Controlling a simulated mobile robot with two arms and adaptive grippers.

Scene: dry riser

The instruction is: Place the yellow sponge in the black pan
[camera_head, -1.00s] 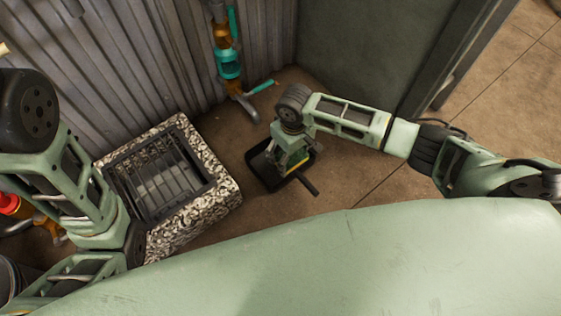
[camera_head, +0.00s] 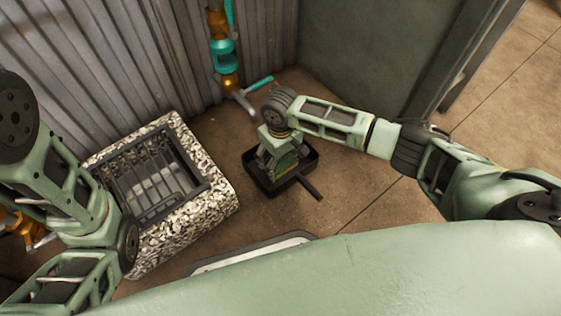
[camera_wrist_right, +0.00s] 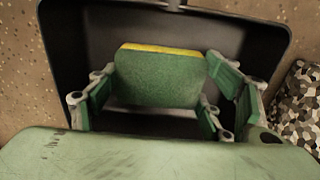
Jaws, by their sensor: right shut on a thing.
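The black pan (camera_head: 255,182) sits on the brown floor right of the speckled basin, its handle pointing to the lower right. My right gripper (camera_head: 279,168) points down over the pan. In the right wrist view, the sponge (camera_wrist_right: 160,80) is between the gripper's fingers, its green side facing the camera and a yellow strip along its far edge. The fingers are shut on it. The black pan's walls (camera_wrist_right: 62,45) surround it in that view; I cannot tell whether the sponge touches the pan floor. My left arm is at the left, its gripper outside the view.
A speckled stone basin (camera_head: 215,208) with a metal grate (camera_head: 150,182) stands at the left. A pipe with a teal valve (camera_head: 222,52) runs down the corrugated wall behind. A pale-rimmed object (camera_head: 250,250) lies partly hidden below. The floor right of the pan is clear.

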